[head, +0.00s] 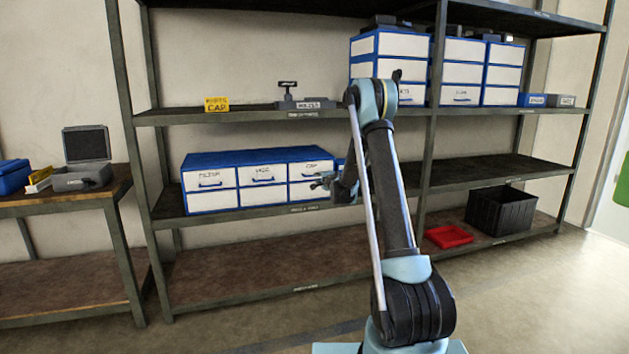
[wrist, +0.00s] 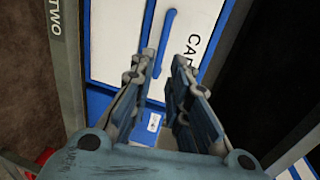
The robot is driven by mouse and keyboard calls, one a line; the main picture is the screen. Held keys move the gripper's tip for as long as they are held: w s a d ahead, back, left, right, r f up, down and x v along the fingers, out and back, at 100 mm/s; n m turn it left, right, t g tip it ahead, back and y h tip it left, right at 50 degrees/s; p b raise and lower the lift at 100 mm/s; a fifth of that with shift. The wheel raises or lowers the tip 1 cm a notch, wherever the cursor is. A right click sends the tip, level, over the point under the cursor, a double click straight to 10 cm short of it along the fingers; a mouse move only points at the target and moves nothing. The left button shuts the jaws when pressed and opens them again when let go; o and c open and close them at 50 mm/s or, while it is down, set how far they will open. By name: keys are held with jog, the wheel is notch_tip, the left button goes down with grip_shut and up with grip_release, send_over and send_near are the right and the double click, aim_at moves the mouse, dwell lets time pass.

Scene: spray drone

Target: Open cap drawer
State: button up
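The cap drawer (head: 299,171), a white front with a blue frame and the label "CAP", is at the right of the blue-topped drawer unit (head: 262,156) on the middle shelf. Its front looks flush with its neighbours. In the wrist view the cap drawer (wrist: 125,35) shows its blue bar handle (wrist: 167,32) just beyond my fingertips. My gripper (head: 320,183) is in front of this drawer, and part of its front is hidden by my arm. In the wrist view my gripper (wrist: 164,62) is open, with an empty gap between the fingers. Contact with the handle is not visible.
A red tray (head: 449,237) and black crate (head: 500,209) sit lower right. The floor ahead is clear.

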jog(key=x, duration=0.9)
jog(key=shift+w+a, duration=0.15)
jog(key=shift+w, duration=0.15)
grip_shut()
